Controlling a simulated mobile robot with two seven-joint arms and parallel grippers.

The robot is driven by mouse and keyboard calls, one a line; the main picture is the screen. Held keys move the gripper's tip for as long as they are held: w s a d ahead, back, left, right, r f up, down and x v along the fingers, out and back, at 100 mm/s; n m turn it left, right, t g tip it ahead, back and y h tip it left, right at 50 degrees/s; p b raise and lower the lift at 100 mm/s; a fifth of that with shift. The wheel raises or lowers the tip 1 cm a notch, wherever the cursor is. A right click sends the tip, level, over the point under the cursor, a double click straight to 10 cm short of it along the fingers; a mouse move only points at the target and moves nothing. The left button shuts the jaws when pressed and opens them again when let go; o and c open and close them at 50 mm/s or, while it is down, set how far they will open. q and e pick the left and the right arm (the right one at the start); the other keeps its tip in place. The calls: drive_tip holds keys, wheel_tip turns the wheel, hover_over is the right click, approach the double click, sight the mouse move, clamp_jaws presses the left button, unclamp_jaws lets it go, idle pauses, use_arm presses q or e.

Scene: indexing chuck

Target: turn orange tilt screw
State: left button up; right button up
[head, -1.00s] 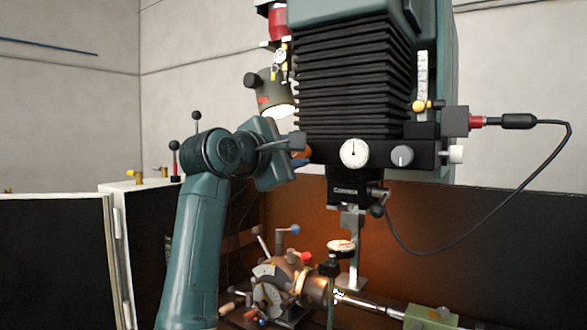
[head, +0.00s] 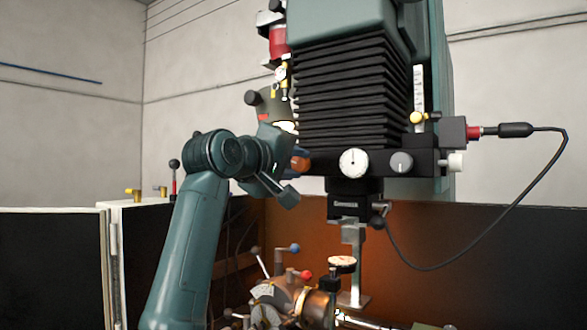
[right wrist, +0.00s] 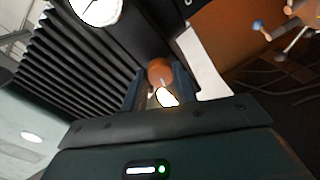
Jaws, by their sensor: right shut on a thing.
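The orange tilt screw (head: 299,164) shows as a round orange knob at the left end of the dark head bar, left of the white dial. In the right wrist view the knob (right wrist: 160,72) sits between the two fingers. My right gripper (head: 297,155) is at the screw and shut on it; its fingers (right wrist: 160,86) lie on either side of the knob. In the head view the gripper body partly hides the fingers. My left gripper is not in view.
A white dial (head: 354,163) and a grey knob (head: 402,162) sit right of the screw. Black bellows (head: 348,95) rise above. A lamp (head: 270,106) hangs close behind my gripper. A chuck fixture (head: 315,305) stands below. A black cable (head: 480,245) loops at right.

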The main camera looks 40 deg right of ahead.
drive_tip(key=shift+m, duration=0.8)
drive_tip(key=o, duration=1)
drive_tip(key=shift+c, duration=0.2)
drive_tip(key=b+v, duration=0.2)
drive_tip(key=v, duration=1.1)
drive_tip(key=shift+a+f, duration=0.1)
